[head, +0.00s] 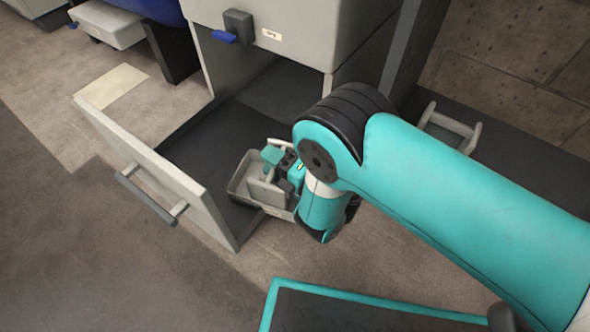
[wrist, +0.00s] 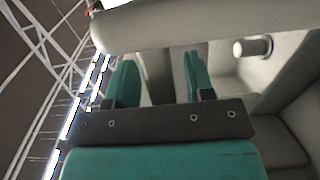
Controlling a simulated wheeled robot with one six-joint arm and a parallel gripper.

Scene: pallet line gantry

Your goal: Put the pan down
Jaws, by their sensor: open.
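The pan (head: 240,186) is a small light-grey open box with a dark lower part. In the head view it is at the right side of the pulled-out drawer (head: 165,178). I cannot tell whether it rests on the drawer floor or hangs just above it. My gripper (head: 276,168) reaches down over the pan, partly hidden by my arm. In the wrist view the two teal fingers of my gripper (wrist: 158,80) stand apart, with a pale upright piece between them. A pale bar (wrist: 190,25) crosses beyond the fingertips. The pan's far right side is hidden.
The drawer's front panel and bar handle (head: 150,198) face lower left. The cabinet (head: 275,30) with a blue-tipped latch stands above. The dark drawer floor (head: 205,150) left of the pan looks clear. A teal-edged dark surface (head: 350,312) is at the bottom.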

